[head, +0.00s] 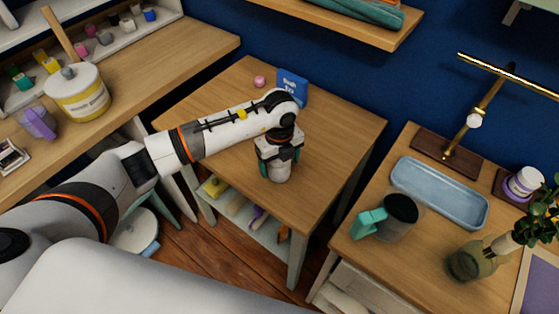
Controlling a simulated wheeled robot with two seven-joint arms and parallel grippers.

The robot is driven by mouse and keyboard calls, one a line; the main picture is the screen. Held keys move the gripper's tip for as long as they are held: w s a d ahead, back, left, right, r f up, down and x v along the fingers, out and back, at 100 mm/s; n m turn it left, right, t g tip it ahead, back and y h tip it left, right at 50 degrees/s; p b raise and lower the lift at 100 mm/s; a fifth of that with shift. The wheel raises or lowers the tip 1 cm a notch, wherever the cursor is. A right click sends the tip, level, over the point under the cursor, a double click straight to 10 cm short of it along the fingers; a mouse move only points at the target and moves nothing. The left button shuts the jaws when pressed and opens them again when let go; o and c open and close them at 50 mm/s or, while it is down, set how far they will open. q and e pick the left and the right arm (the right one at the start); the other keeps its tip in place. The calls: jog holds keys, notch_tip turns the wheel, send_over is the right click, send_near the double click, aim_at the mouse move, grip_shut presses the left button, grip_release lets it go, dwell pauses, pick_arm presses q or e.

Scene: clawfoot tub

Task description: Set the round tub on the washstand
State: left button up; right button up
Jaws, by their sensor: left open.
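A small pale grey round tub (279,173) appears to stand on the wooden top of the middle stand, which looks like the washstand (335,133). My left gripper (279,165) points down over the tub, with its dark and teal fingers apart on either side of it. The gripper hides the tub's upper part, and I cannot tell whether the fingers touch it. My right gripper is not in view.
A pink ball (260,81) and a blue box (292,88) are at the stand's back. A lidded jar (80,97) is on the left counter. A blue tray (438,193), a dark-topped mug (399,213) and a plant vase (470,262) fill the right table. The stand's front is clear.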

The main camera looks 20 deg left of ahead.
pick_arm(q)
jog(key=shift+r+p, duration=2.75)
jog(key=shift+r, duration=1.2)
